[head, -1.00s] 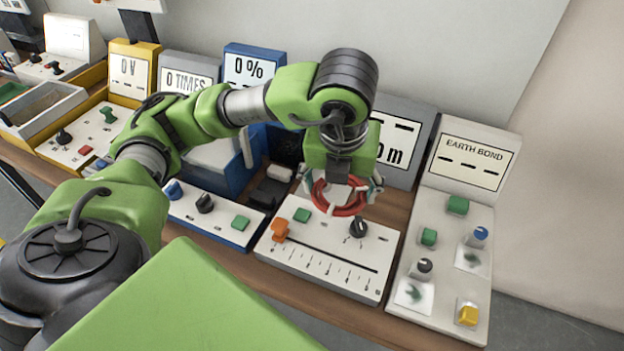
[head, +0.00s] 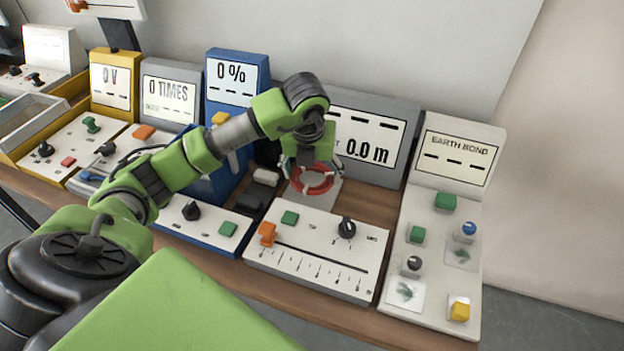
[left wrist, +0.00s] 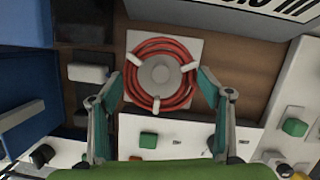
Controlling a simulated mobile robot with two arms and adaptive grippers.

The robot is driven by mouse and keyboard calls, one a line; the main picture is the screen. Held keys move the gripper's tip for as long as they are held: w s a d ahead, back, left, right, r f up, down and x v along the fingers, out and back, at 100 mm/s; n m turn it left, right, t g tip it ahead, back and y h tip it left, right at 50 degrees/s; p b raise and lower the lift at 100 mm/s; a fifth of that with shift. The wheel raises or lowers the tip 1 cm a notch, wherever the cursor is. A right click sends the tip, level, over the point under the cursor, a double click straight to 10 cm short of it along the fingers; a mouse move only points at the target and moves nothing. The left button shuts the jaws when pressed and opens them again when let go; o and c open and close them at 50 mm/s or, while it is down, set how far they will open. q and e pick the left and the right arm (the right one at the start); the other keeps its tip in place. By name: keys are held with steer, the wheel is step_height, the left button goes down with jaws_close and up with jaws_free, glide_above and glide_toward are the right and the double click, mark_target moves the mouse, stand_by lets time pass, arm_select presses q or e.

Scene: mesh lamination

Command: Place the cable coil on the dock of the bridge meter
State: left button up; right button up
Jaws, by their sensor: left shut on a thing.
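The red cable coil (head: 311,179) is held by my left gripper (head: 312,168) over the pale square dock plate (head: 324,195), behind the white control panel of the bridge meter (head: 316,254). In the left wrist view the coil (left wrist: 137,84) lies between my two fingers (left wrist: 162,84), which are shut on its outer sides. A grey round hub (left wrist: 160,73) with white tabs shows inside the ring, over the dock plate (left wrist: 133,38). I cannot tell whether the coil touches the plate. My right gripper is not in view.
The large grey display (head: 372,142) reading 0.0 m stands close behind the coil. The earth bond panel (head: 437,232) is to the right, and a blue meter (head: 237,78) is to the left. Bare wooden bench (head: 374,199) shows right of the dock plate.

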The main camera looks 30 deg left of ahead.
mark_target(312, 182)
arm_select(q)
step_height(312, 182, down, 2)
steer(key=shift+f+p, duration=0.2)
steer(key=shift+p, duration=0.2)
steer(key=shift+f, duration=0.25)
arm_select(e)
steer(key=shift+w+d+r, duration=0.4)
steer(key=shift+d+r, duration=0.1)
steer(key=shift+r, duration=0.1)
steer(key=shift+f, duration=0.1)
arm_select(q)
steer(key=shift+f, duration=0.2)
steer(key=o, duration=1.2)
steer(key=shift+r, duration=0.1)
steer(key=shift+c, duration=0.2)
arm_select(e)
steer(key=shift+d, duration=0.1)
